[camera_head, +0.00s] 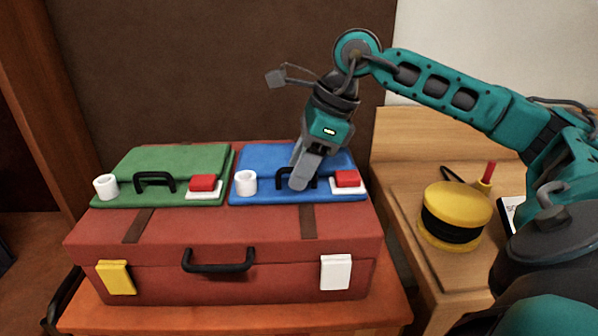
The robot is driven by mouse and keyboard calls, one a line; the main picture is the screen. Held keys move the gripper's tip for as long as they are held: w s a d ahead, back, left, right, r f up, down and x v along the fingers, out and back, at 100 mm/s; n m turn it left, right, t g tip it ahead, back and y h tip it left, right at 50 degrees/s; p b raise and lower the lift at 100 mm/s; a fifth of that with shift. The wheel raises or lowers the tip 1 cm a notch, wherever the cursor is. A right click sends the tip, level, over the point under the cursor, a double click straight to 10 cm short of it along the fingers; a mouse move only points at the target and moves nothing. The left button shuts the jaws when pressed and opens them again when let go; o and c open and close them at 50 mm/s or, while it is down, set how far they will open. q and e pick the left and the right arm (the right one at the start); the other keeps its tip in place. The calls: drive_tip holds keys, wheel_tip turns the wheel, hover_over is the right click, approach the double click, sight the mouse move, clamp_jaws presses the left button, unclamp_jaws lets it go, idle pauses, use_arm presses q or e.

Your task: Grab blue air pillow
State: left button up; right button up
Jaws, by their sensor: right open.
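The blue air pillow (267,161) lies flat on top of a red suitcase (184,229), at its right side. It has a black handle (283,174), a white cylindrical cap on its left and a red and white block on its right. My right gripper (299,182) comes down from above, its grey fingers over the front middle of the blue pillow at the black handle. The fingers hide part of the handle. It is open; I cannot tell whether the handle sits between the fingers. My left gripper is not in view.
A similar green air pillow (193,157) lies left of the blue one on the suitcase. The suitcase stands on an orange-brown wooden surface (230,318). A yellow and black round object (455,215) sits on a wooden table at right. A dark brown panel stands behind.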

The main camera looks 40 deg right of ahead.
drive_tip(key=shift+s+a+f, duration=0.1)
drive_tip(key=shift+a+f, duration=0.3)
drive_tip(key=shift+f, duration=0.25)
drive_tip(key=c, duration=0.7)
drive_tip(key=shift+d, duration=0.1)
clamp_jaws()
drive_tip(key=shift+w+d+r, duration=0.2)
drive_tip(key=shift+r, duration=0.05)
